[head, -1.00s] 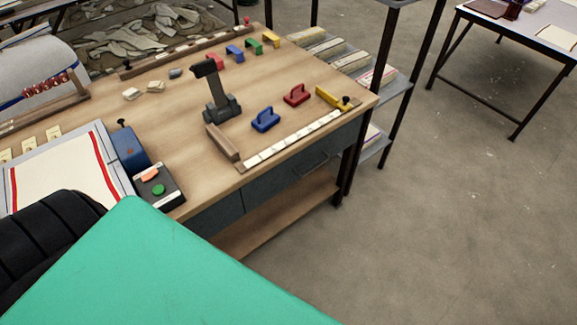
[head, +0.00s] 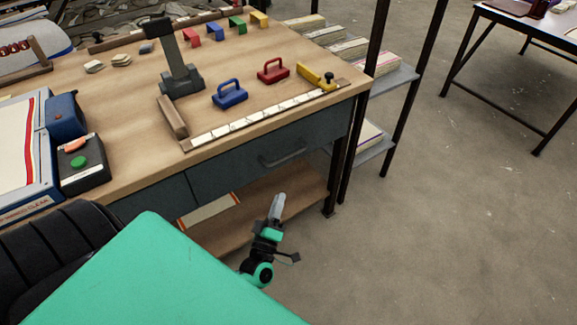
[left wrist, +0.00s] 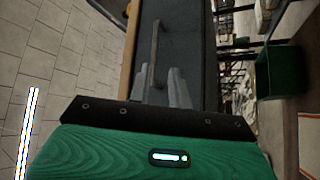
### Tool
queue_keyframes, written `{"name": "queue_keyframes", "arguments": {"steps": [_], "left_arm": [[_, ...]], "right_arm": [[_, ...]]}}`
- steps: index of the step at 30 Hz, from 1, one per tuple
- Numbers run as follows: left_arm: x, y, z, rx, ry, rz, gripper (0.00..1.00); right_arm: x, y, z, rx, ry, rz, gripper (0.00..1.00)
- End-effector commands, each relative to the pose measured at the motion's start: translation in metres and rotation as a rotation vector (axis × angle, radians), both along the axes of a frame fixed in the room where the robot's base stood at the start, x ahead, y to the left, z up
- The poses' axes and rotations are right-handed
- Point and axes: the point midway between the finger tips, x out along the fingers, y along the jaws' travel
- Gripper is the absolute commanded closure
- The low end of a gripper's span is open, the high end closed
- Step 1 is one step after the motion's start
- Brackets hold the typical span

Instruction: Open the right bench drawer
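The right bench drawer (head: 245,178) is a dark blue-grey front under the wooden top, with a grey bar handle (head: 283,159). It looks closed, flush with the front beside it. My left gripper (head: 279,204) is in front of the bench, below the handle and apart from it in the head view. In the left wrist view the bar handle (left wrist: 155,50) runs upright in the picture, ahead of the pale grey fingers (left wrist: 165,88). The fingers look apart with nothing between them; the nearer finger edge is dim. My right gripper is not in view.
The bench top (head: 130,110) carries a blue handle block (head: 230,95), a red one (head: 273,73) and a white scale strip (head: 260,118). A lower wooden shelf (head: 300,200) lies under the drawer. A metal rack (head: 400,85) stands right. Floor in front right is clear.

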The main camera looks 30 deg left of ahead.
Motion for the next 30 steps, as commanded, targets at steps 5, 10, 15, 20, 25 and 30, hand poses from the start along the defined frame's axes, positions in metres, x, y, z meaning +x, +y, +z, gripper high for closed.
{"name": "queue_keyframes", "arguments": {"steps": [5,10,15,20,25,30], "left_arm": [[0.001,0.005,0.011,-0.035,-0.051,0.014,0.80],[0.020,0.011,0.021,-0.037,-0.055,0.015,0.80],[0.052,0.022,0.036,-0.034,-0.055,0.015,0.80],[0.082,0.031,0.048,-0.034,-0.052,0.015,0.80],[0.105,0.039,0.057,-0.035,-0.051,0.014,0.80],[0.117,0.043,0.062,-0.035,-0.050,0.014,0.80]], "right_arm": [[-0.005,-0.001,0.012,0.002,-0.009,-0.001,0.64],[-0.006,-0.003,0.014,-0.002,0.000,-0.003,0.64],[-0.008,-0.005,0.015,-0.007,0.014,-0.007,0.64],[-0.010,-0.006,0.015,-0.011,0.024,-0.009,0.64],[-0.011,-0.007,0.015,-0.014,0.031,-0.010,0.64],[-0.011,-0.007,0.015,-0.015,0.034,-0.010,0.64]]}}
